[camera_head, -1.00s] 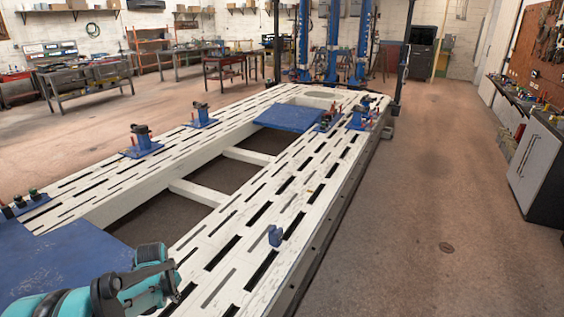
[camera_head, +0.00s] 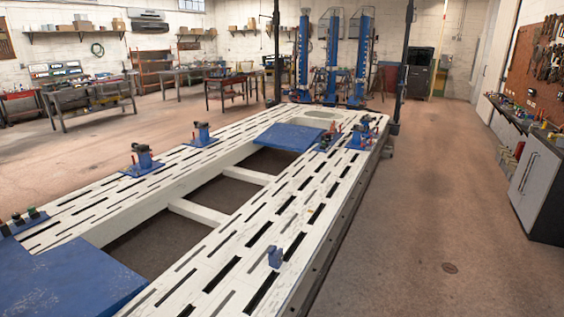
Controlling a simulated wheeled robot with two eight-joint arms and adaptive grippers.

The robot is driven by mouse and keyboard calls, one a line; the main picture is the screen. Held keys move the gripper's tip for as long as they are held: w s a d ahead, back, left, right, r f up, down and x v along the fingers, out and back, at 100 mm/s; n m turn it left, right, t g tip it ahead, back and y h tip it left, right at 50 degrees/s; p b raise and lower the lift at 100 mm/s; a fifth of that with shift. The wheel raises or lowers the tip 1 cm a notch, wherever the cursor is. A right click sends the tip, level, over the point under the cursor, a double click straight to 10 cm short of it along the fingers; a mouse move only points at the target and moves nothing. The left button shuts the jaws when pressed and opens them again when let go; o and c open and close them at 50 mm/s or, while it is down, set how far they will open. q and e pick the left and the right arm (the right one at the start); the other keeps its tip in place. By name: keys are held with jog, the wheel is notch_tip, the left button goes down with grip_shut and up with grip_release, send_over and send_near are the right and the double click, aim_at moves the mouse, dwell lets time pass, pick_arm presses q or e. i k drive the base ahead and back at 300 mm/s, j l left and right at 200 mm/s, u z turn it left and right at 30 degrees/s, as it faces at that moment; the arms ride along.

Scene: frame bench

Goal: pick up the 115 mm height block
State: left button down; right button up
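A small blue block (camera_head: 275,257) stands upright on the near right part of the white slotted frame bench (camera_head: 217,246). It looks like the height block, but its size cannot be read. Other blue fixtures are on the bench: one on the left rail (camera_head: 142,160), one farther back (camera_head: 202,135) and a cluster at the far right end (camera_head: 358,138). Neither of my grippers is in view.
Blue plates lie across the bench at the near left (camera_head: 70,275) and far end (camera_head: 290,137). The bench has open gaps in its middle. Clear floor (camera_head: 440,210) lies to the right, beside a grey cabinet (camera_head: 538,185). Blue posts (camera_head: 332,60) stand behind.

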aim_at(276, 257)
jog(key=i+l, duration=0.85)
jog(key=i, duration=0.15)
jog(key=i+l+u, duration=0.8)
jog(key=l+u, duration=0.2)
jog(key=u, duration=1.3)
